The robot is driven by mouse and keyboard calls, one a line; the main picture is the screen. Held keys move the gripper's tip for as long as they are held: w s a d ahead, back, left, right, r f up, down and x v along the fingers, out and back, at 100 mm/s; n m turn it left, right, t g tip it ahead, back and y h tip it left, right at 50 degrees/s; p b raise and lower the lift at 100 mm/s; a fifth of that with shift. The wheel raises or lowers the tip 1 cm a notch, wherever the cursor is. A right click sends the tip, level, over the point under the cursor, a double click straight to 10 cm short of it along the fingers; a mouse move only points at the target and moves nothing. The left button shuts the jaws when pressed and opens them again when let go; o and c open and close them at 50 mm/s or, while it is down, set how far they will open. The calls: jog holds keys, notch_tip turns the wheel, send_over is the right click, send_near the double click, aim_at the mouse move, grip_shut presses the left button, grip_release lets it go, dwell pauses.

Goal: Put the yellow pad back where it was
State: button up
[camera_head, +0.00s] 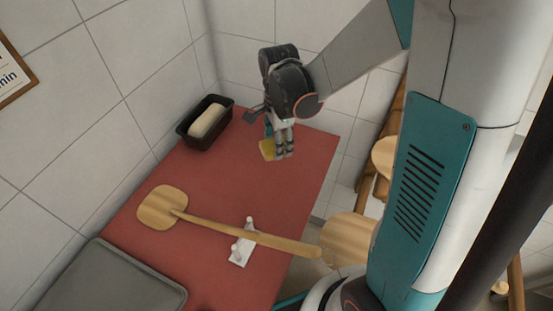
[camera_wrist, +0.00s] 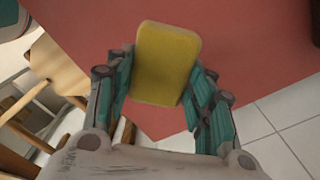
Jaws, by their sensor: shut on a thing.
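The yellow pad (camera_wrist: 167,63) is a small rounded block between the two fingers of my gripper (camera_wrist: 158,95) in the wrist view. My gripper is shut on it. In the head view the pad (camera_head: 267,150) shows beside the fingers of my gripper (camera_head: 281,153), over the far right part of the red table top (camera_head: 215,180). The fingers hide part of the pad there. I cannot tell whether the pad touches the table or hangs a little above it.
A black loaf tin (camera_head: 188,140) with pale dough (camera_head: 208,121) stands at the far left. A wooden peel (camera_head: 163,208) lies across the table, its handle over a white holder (camera_head: 240,257). A grey tray (camera_head: 110,285) is at the near left. Wooden shelving stands right of the table.

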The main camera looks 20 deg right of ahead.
aim_at(278, 166)
notch_tip(278, 166, down, 8)
jog(key=shift+r+b, duration=0.1)
jog(key=shift+b, duration=1.1)
jog(key=shift+c, duration=0.4)
jog(key=o, duration=1)
notch_tip(278, 166, up, 12)
jog(key=p, duration=0.4)
jog(key=shift+s+a+r+n+t, duration=0.1)
jog(key=shift+s+r+n+t, duration=1.1)
jog(key=shift+s+r+n, duration=1.4)
jog(key=shift+s+a+r+n+t, duration=0.1)
jog(key=shift+s+r+n+t, duration=1.4)
jog(key=shift+n, duration=1.9)
jog(key=shift+s+a+r+n+t, duration=0.1)
jog(key=shift+s+r+n+t, duration=0.8)
jog(key=shift+s+r+n, duration=1.85)
jog(key=shift+w+f+n, duration=0.15)
jog(key=shift+f+n, duration=0.1)
jog(key=shift+f, duration=0.2)
